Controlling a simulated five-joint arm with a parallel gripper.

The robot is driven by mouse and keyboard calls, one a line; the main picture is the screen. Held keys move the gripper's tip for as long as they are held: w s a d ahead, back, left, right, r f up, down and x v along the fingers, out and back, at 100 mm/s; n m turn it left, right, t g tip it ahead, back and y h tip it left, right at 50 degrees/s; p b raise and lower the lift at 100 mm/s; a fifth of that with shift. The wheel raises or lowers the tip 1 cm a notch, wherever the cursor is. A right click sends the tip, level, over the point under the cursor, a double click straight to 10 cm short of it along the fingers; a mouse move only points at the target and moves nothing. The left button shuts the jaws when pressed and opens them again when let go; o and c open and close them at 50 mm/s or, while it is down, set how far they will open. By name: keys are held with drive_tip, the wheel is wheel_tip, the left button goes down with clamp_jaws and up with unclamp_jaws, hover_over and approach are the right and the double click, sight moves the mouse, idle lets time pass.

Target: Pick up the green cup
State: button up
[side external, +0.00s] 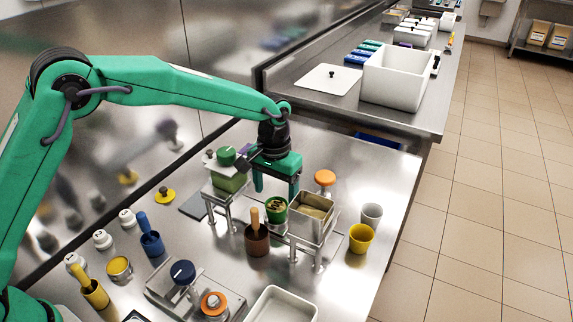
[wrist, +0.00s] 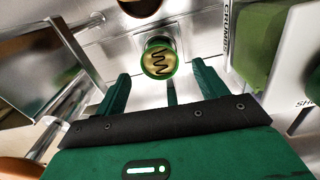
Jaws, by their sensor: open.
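The green cup (side external: 276,209) stands upright on the steel counter, between two raised metal stands. In the wrist view the green cup (wrist: 159,58) shows just beyond the fingertips, near the middle; its inside is yellow-brown with a dark zigzag. My gripper (side external: 276,190) points down, its fingers above the cup. In the wrist view my gripper (wrist: 160,78) is open, with one finger to each side of the cup's line and nothing between them.
A metal bin on legs (side external: 309,226) stands close right of the cup. A green container on a stand (side external: 229,183) is close left. A brown cup with a wooden handle (side external: 257,243) is in front. Yellow (side external: 361,241) and grey (side external: 371,216) cups stand farther right.

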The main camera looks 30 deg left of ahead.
sight(277, 205)
drive_tip(key=shift+w+f, duration=0.1)
drive_tip(key=shift+f, duration=2.55)
drive_tip(key=c, duration=1.1)
